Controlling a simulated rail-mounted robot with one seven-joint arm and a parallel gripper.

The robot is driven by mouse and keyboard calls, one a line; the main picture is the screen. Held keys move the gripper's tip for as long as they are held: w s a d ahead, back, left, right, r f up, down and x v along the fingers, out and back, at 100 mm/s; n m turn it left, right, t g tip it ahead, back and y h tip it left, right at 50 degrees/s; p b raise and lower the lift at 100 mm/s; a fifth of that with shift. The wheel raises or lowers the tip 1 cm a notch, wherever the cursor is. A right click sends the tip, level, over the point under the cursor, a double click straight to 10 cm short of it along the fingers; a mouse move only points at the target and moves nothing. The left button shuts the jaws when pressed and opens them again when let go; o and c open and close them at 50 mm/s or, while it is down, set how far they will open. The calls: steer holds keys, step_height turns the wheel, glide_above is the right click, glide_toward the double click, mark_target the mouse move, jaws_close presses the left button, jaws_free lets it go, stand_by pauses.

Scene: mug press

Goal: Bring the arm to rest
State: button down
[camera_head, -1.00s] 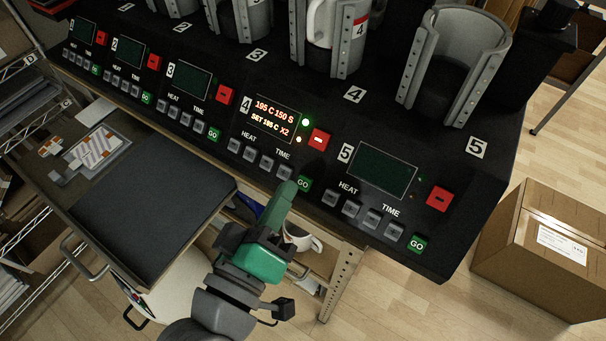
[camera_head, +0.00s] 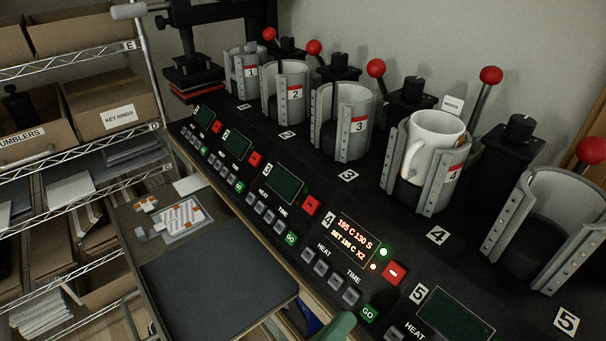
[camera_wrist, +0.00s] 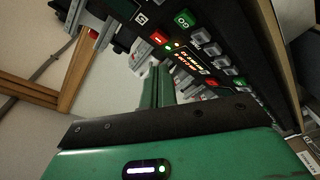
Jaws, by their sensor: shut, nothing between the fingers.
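My gripper (camera_head: 341,325) shows only as a green tip at the bottom edge of the head view, in front of the station 4 buttons. In the wrist view its green fingers (camera_wrist: 157,88) are together with nothing between them. The rest of the arm is out of the head view. Station 4's display (camera_head: 352,238) is lit and reads about 195 C and 130 S, with a green lamp beside it. A white mug (camera_head: 432,146) stands in the grey clamp (camera_head: 437,190) of press 4.
Clamps 1 to 3 (camera_head: 343,122) and clamp 5 (camera_head: 556,232) line the black bench; their displays in view are dark. Red-knobbed levers (camera_head: 376,68) stand behind. A dark flat pad (camera_head: 218,288) lies in front, and wire shelving with boxes (camera_head: 112,108) fills the left.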

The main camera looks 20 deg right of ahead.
steer(key=w+a+r+t+y+p, duration=0.2)
steer(key=w+r+t+y, duration=0.15)
steer(key=r, duration=0.35)
steer(key=w+a+r+t+y+p, duration=0.1)
steer(key=w+a+r+t+y, duration=0.2)
steer(key=r, duration=0.4)
steer(key=s+a+r+t+y, duration=0.1)
steer(key=a+r+t+y, duration=0.1)
steer(key=r, duration=0.3)
steer(key=s+a+r+t+y+p, duration=0.1)
steer(key=s+a+r+t+y, duration=0.1)
steer(key=r, duration=0.4)
steer(key=s+a+r+n+t+y+p, duration=0.1)
steer(key=s+a+r+t+y, duration=0.1)
steer(key=r+t+y, duration=0.2)
step_height(320, 180, up, 2)
steer(key=shift+r+t+y, duration=0.2)
steer(key=shift+t+y, duration=0.15)
steer(key=shift+y, duration=0.4)
